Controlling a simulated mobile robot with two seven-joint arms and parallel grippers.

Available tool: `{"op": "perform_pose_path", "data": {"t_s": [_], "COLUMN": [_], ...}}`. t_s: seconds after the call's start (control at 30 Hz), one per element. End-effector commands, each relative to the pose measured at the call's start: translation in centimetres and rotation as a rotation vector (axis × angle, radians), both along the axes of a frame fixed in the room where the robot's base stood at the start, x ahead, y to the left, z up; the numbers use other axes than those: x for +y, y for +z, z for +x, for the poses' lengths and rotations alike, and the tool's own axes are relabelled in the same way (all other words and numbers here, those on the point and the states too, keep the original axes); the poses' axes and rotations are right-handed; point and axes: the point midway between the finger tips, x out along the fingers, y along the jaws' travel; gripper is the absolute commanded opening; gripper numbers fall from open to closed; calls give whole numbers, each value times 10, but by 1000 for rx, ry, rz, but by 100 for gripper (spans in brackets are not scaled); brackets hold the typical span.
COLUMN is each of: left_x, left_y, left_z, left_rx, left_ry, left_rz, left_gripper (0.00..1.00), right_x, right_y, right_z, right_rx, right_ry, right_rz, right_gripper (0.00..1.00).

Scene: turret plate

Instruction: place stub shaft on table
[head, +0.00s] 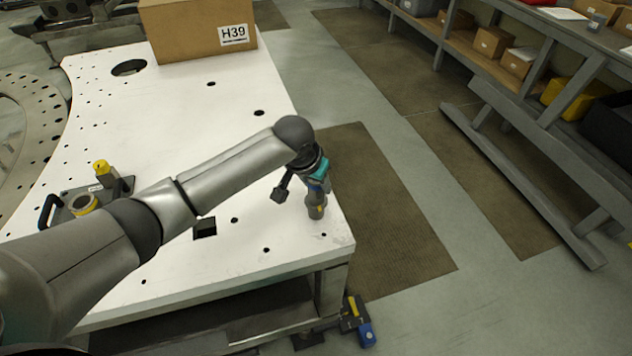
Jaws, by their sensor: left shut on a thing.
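The stub shaft (317,210) is a small dark grey cylinder with a yellowish mark, near the right front corner of the white table (150,110). My left gripper (318,190) points down from above and is shut on its upper end. The shaft looks upright. Its lower end is over or on the table top; I cannot tell whether it touches. The fingers are small and partly hidden by the wrist. My right gripper is not in view.
A cardboard box (195,30) marked H39 stands at the table's back. A dark tray (75,200) with yellow-topped parts lies at left, partly behind my arm. The table top has several holes, including a square one (205,228). Shelves (540,60) stand across the aisle.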

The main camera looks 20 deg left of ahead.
Motion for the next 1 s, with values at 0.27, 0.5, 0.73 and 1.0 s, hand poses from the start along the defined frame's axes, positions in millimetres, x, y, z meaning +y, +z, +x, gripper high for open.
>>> {"op": "perform_pose_path", "data": {"t_s": [0.27, 0.5, 0.73, 1.0], "left_x": [0, 0, 1, 3], "left_y": [-3, -3, 3, 38], "left_z": [0, 0, -1, -14], "left_rx": [0, 0, 0, -2], "left_ry": [0, 0, 1, 0], "left_rz": [-1, 0, 0, -1], "left_gripper": [66, 78, 78, 78], "right_x": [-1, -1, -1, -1], "right_y": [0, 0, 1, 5], "right_z": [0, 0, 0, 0], "right_rx": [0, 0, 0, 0], "right_ry": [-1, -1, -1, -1], "right_rz": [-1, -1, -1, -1], "right_gripper": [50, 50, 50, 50]}}
